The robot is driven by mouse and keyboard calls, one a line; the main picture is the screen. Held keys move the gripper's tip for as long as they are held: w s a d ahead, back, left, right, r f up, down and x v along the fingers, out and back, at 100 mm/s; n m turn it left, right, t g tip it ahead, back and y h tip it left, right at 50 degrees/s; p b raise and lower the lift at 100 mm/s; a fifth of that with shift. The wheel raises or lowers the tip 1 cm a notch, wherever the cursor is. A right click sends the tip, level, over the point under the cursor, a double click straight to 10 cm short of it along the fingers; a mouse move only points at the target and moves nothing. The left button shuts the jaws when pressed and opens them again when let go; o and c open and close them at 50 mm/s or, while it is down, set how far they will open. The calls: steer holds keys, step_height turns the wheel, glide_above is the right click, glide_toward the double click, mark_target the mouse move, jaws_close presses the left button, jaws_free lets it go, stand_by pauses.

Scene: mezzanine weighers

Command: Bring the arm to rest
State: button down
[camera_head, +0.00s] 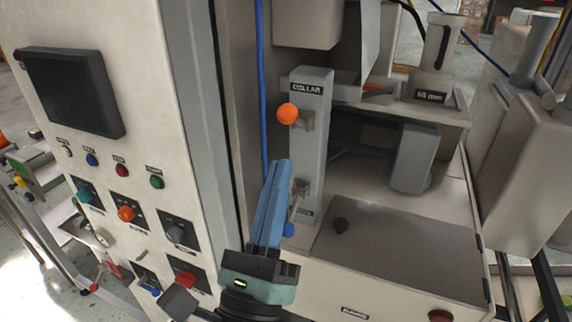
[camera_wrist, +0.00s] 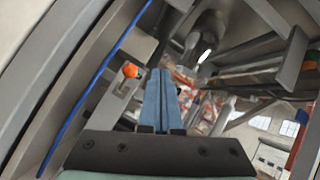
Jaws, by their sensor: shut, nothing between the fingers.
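My gripper (camera_head: 281,168) is in the lower middle of the head view, its long blue fingers together and empty, pointing up and away. It also shows in the wrist view (camera_wrist: 160,74), the two blue fingers side by side. Behind the fingers stands a grey upright post labelled COLLAR (camera_head: 310,125) with an orange ball knob (camera_head: 287,113) on its upper lever. A blue ball knob (camera_head: 289,230) lies lower, partly hidden by the fingers. In the wrist view the orange knob (camera_wrist: 130,71) is just left of the fingertips. I cannot tell whether the fingers touch the post.
A control cabinet (camera_head: 110,160) with a dark screen (camera_head: 75,92), buttons and switches stands at left. A blue cable (camera_head: 261,80) runs down beside it. A grey lid (camera_head: 395,250) with a black knob is at right, below a block marked 60 mm (camera_head: 430,97).

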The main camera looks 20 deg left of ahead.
steer(key=shift+s, duration=0.3)
steer(key=shift+s+d+r, duration=0.1)
